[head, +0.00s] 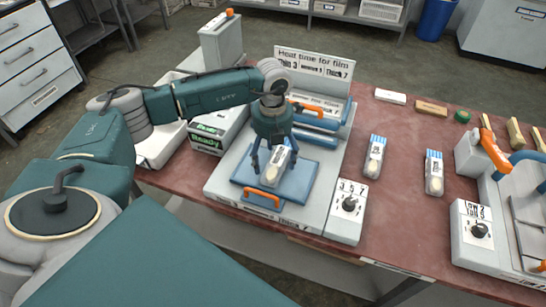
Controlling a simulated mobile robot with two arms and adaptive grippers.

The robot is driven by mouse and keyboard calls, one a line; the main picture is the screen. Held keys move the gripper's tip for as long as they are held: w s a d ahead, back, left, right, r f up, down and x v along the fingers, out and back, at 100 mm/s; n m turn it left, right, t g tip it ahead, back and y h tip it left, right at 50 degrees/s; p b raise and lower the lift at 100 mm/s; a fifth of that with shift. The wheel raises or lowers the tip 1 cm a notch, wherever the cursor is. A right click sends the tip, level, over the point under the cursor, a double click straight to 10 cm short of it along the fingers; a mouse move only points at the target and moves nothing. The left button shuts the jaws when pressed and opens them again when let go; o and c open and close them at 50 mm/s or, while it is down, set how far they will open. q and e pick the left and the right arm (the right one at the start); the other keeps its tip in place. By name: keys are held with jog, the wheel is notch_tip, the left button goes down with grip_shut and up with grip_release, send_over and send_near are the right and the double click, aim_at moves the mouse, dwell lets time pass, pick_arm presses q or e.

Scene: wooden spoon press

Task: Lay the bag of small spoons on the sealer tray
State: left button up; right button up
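The sealer stands on the red table, with its blue tray (301,190) in front of blue bars and an orange lever. A small clear bag of spoons (273,174) with a white label is at the middle of the tray. My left gripper (274,165) points down over this bag, with its fingers on either side of it. I cannot tell whether the fingers press on the bag or whether the bag rests fully on the tray. My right gripper is not in view.
Two similar bags, one nearer (374,157) and one farther right (434,173), lie right of the sealer. A dial box (347,212) adjoins the sealer. A second machine (478,235) stands at the right. Table between the bags is clear.

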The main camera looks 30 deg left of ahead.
aim_at(273, 160)
pick_arm(q)
jog(key=shift+r, duration=0.65)
notch_tip(273, 160, up, 11)
jog(key=b, duration=0.3)
jog(key=shift+s, duration=0.1)
